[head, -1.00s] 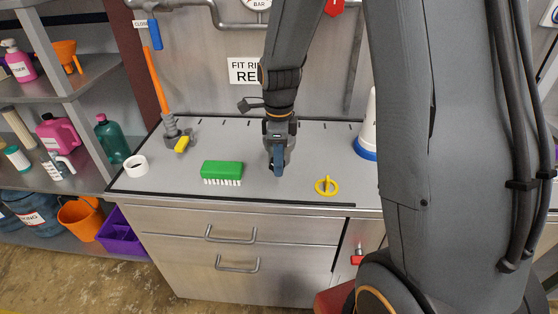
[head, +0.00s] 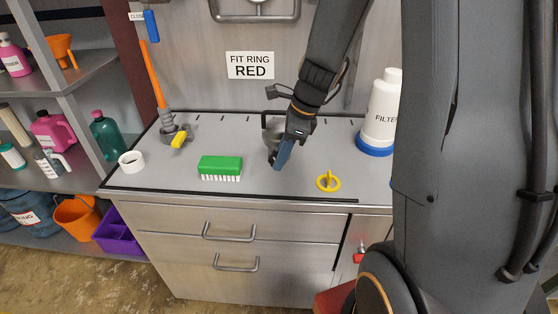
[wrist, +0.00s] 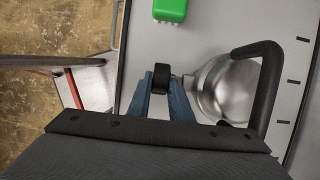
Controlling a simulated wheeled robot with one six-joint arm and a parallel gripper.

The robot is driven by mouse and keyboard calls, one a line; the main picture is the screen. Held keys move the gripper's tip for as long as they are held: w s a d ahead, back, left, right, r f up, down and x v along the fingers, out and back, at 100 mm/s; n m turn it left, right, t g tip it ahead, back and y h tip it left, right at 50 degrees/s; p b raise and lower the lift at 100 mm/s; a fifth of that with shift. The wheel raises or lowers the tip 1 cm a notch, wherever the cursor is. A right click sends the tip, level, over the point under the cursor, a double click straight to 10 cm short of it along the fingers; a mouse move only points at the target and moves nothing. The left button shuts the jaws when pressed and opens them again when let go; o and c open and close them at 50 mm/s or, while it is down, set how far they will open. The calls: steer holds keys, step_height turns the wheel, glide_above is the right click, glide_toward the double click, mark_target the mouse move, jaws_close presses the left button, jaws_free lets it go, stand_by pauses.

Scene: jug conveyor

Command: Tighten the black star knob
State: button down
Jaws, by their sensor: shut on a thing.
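The black star knob (wrist: 162,80) shows in the wrist view as a dark ribbed piece at the side of a round metal vessel (wrist: 228,92) with a black handle (wrist: 262,80). My gripper (wrist: 163,92) has its two blue fingers on either side of the knob, shut on it. In the head view my gripper (head: 283,152) comes down at a slant from the upper right, in front of the metal vessel (head: 269,134). The knob (head: 273,158) is mostly hidden there by the fingers.
A green brush (head: 220,166) lies left of my gripper and a yellow ring (head: 328,181) lies right. A white filter container (head: 381,112) stands farther right. A orange-handled tool (head: 152,75) stands at the back left. A white roll (head: 132,161) lies at the left edge.

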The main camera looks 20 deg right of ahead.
steer(key=y+b, duration=0.1)
steer(key=t+y+b, duration=0.1)
steer(key=b, duration=0.1)
steer(key=y+b, duration=0.1)
steer(key=shift+d+f, duration=0.25)
steer(key=shift+f, duration=0.1)
steer(key=shift+t+y+b, duration=0.5)
steer(key=shift+y+b, duration=0.3)
steer(key=shift+b, duration=0.3)
steer(key=shift+r, duration=0.1)
steer(key=c, duration=1.9)
jaws_free()
steer(key=shift+o, duration=0.2)
steer(key=shift+s, duration=0.1)
steer(key=v, duration=0.7)
steer(key=shift+d+r+b, duration=0.2)
steer(key=shift+d+b, duration=0.15)
steer(key=shift+b, duration=0.05)
steer(key=shift+s, duration=0.1)
